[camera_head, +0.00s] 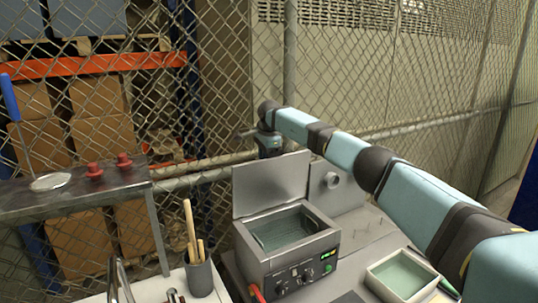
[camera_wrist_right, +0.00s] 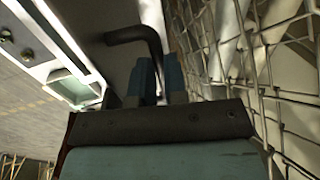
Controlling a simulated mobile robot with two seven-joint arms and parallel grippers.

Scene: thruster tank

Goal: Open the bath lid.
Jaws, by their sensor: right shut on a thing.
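The grey bath (camera_head: 290,240) stands on the bench with its front panel of knobs and a green display. Its flat metal lid (camera_head: 271,184) stands upright at the rear of the bath, so the basin inside shows. My right gripper (camera_head: 269,143) is at the lid's top edge, partly hidden behind it. In the right wrist view the fingers (camera_wrist_right: 160,75) are shut on a dark bent handle (camera_wrist_right: 138,35). The lid's surface and the bath's opening show to the left there. My left gripper is not in view.
A green-filled tray (camera_head: 402,274) sits on the bench right of the bath. A dark cup with wooden sticks (camera_head: 198,275) stands to its left. A wire-mesh fence (camera_head: 390,75) runs close behind. A metal shelf (camera_head: 75,195) holds red-knobbed weights at left.

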